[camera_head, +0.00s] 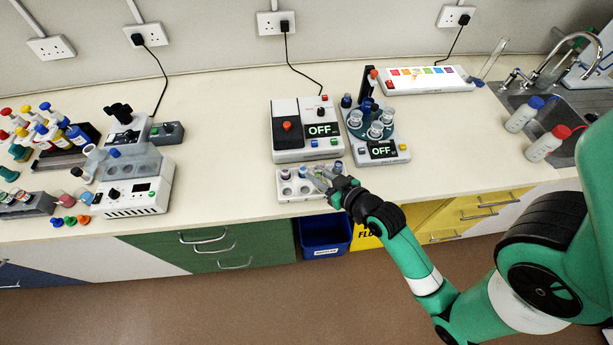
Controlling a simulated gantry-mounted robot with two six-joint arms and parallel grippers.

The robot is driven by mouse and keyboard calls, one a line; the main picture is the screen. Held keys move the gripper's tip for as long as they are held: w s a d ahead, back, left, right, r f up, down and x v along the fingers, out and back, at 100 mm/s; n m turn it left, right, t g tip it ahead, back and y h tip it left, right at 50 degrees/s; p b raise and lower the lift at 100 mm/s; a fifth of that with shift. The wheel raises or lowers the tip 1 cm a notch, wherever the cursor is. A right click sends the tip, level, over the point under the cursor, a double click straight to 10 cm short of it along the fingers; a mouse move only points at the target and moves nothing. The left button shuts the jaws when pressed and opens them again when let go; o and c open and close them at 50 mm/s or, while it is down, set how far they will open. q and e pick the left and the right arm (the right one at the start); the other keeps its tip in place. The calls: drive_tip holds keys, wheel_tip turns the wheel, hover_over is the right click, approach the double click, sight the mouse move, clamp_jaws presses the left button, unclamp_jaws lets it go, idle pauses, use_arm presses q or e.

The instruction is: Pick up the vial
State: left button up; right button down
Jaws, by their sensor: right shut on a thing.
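A white vial rack (287,194) stands at the bench's front edge, near the picture's middle. Small vials with coloured caps stand in its back row, among them a purple-capped vial (286,174) at the left and a blue-capped vial (338,166) at the right. My right gripper (321,179) reaches in from the right over the rack's right part. It is shut on a vial there, mostly hidden by the fingers; I cannot tell whether the vial is clear of the rack. My left gripper is not in view.
A control box reading OFF (290,146) stands behind the rack. A second device (393,151), also reading OFF, with clear tubes on top, stands right of it. A grey-white machine (125,196) stands left. The bench between it and the rack is clear. A sink (566,147) lies far right.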

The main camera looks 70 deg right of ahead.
drive_tip(key=s+r+p, duration=0.5)
drive_tip(key=s, duration=0.5)
drive_tip(key=shift+s+r, duration=0.15)
drive_tip(key=shift+r, duration=0.2)
drive_tip(key=shift+d+f, duration=0.1)
drive_tip(key=shift+f, duration=0.05)
